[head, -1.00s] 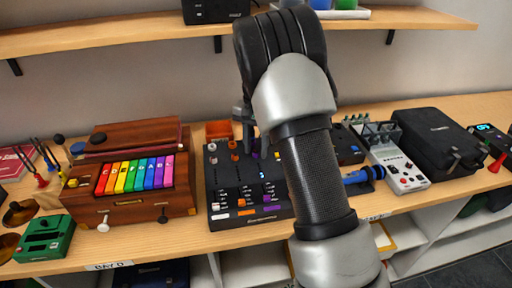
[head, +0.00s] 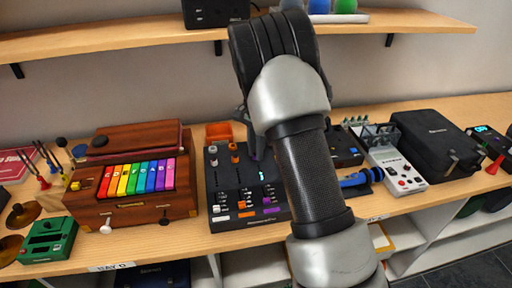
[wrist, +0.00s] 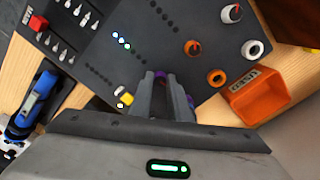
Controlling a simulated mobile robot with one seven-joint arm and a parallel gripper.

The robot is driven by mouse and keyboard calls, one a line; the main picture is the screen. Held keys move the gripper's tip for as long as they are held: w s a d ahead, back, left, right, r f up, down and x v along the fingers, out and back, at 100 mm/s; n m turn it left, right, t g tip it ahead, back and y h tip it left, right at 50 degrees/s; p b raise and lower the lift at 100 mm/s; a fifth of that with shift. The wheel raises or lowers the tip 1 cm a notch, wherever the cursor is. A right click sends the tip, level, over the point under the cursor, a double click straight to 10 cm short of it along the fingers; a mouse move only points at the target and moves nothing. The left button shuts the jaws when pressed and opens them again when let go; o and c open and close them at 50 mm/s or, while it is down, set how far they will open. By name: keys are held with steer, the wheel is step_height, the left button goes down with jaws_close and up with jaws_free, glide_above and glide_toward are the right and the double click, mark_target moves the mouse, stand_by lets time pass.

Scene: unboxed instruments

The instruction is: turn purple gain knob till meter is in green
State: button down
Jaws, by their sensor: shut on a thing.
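The black mixer (head: 232,207) lies on the bench, and its panel (wrist: 150,28) fills much of the wrist view. My gripper (wrist: 168,102) is shut on the purple gain knob (wrist: 190,104), which is mostly hidden between and behind the fingers. In the head view my gripper (head: 254,145) is largely covered by my arm. Rows of small meter dots run across the panel. Few are lit: a blue one (wrist: 116,35) and a green one (wrist: 127,47) show in the wrist view. I cannot tell which meter belongs to the purple knob.
An orange bin (wrist: 258,95) sits beside the mixer. A wooden keyboard box (head: 135,178) is at left. A blue tool (head: 358,179) and a black case (head: 432,145) are at right.

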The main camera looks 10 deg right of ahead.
steer(key=m+p, duration=0.2)
steer(key=m, duration=0.3)
steer(key=shift+m, duration=0.4)
stand_by(0.3)
steer(key=c, duration=1.7)
jaws_free()
steer(key=shift+o, duration=0.2)
step_height(320, 180, up, 18)
steer(key=shift+f+p, duration=0.25)
steer(key=shift+p, duration=0.05)
